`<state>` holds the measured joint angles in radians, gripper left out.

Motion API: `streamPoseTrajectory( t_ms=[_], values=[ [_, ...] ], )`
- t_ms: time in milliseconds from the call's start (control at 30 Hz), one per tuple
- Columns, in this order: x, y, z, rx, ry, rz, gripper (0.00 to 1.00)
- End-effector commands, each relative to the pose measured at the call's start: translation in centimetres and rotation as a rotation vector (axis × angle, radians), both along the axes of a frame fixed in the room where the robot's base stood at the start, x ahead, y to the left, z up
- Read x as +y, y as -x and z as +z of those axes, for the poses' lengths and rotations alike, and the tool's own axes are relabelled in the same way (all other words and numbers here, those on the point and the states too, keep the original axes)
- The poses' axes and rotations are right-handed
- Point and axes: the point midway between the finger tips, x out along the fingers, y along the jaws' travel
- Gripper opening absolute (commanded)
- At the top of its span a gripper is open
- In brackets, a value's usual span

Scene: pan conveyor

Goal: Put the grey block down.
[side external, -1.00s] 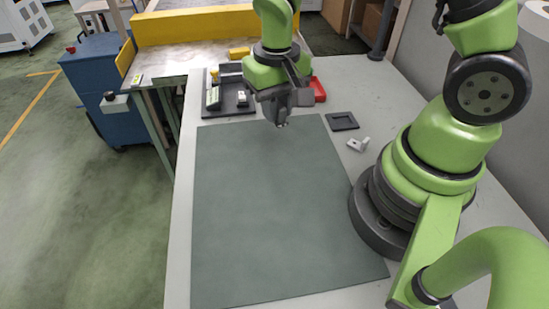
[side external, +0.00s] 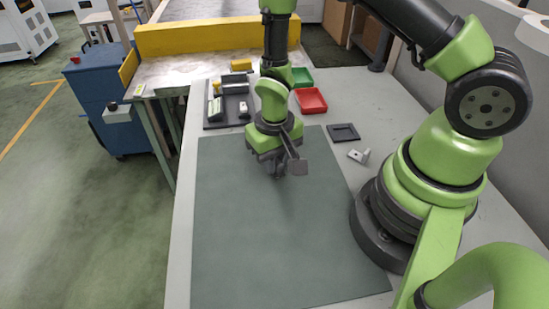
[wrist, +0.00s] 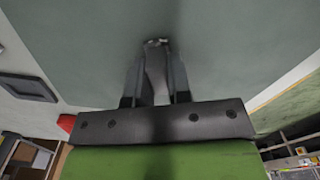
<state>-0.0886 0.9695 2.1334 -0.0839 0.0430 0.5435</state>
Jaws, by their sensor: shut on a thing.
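My gripper (side external: 279,175) points down over the far middle part of the grey-green mat (side external: 270,250). In the wrist view, its two dark fingers (wrist: 157,50) are close together over the mat, shut on the grey block (wrist: 155,75). In the side view the block is too small and shadowed to make out. I cannot tell whether it touches the mat.
A black tray (side external: 217,123) with several parts stands beyond the mat. A red bin (side external: 311,100) and a green bin (side external: 301,77) are behind. A black square holder (side external: 343,132) and a white bracket (side external: 358,155) lie right of the mat. The mat's near part is clear.

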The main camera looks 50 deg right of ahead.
Motion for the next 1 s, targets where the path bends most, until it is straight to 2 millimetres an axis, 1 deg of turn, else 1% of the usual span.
streamPoseTrajectory(
  t_ms=[233,267,300,333,367,633,733,867,1000],
  values=[
    [0.0,0.0,-0.3,0.0,0.0,0.001,0.0],
    [0.0,0.0,-0.3,0.0,0.0,0.0,0.26],
    [0.0,0.0,-0.2,0.0,0.0,0.001,0.35],
    [0.0,0.0,-0.2,0.0,0.0,0.001,0.42],
    [0.0,0.0,-0.2,0.0,0.0,0.001,0.44],
    [0.0,0.0,-0.1,-0.001,0.0,0.001,0.44],
    [0.0,-0.1,0.4,-0.003,0.0,-0.001,0.44],
    [0.0,-0.1,2.1,-0.006,0.0,0.0,0.44],
    [0.0,-0.2,4.8,-0.01,0.0,0.001,0.44]
  ],
)
